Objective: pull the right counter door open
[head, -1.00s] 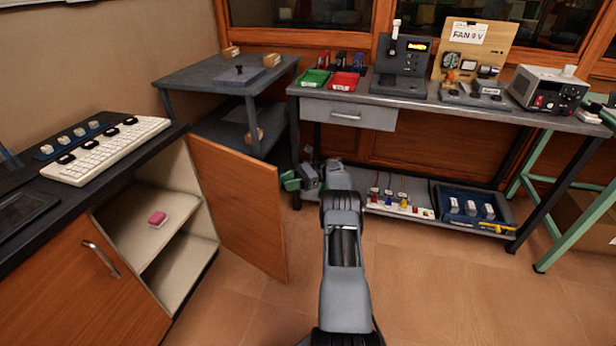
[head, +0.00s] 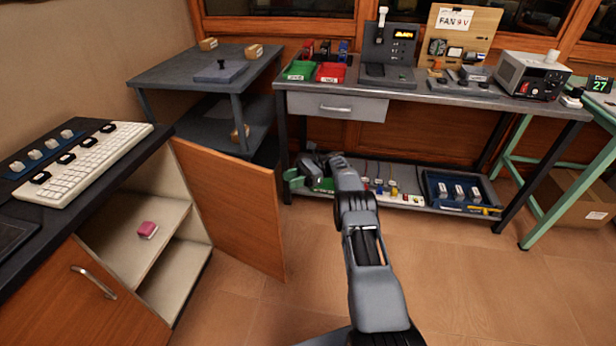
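The right counter door (head: 235,215) is a brown wooden panel. It stands swung wide open from the dark-topped counter (head: 150,150), baring pale shelves inside. Its handle is not visible from this side. The closed left door (head: 95,285) has a metal bar handle. My arm reaches forward from the bottom of the head view. My gripper (head: 308,166) is beyond the open door's free edge, to its right, near the workbench's lower shelf. It looks apart from the door. Its fingers are small and blend with the things behind, so their opening is unclear.
A pink block (head: 147,230) lies on the cabinet's upper shelf. A keyboard (head: 85,165) rests on the counter. A grey side table (head: 205,75) stands behind the door. The workbench (head: 440,95) holds instruments and trays. The floor (head: 460,280) is clear at the right.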

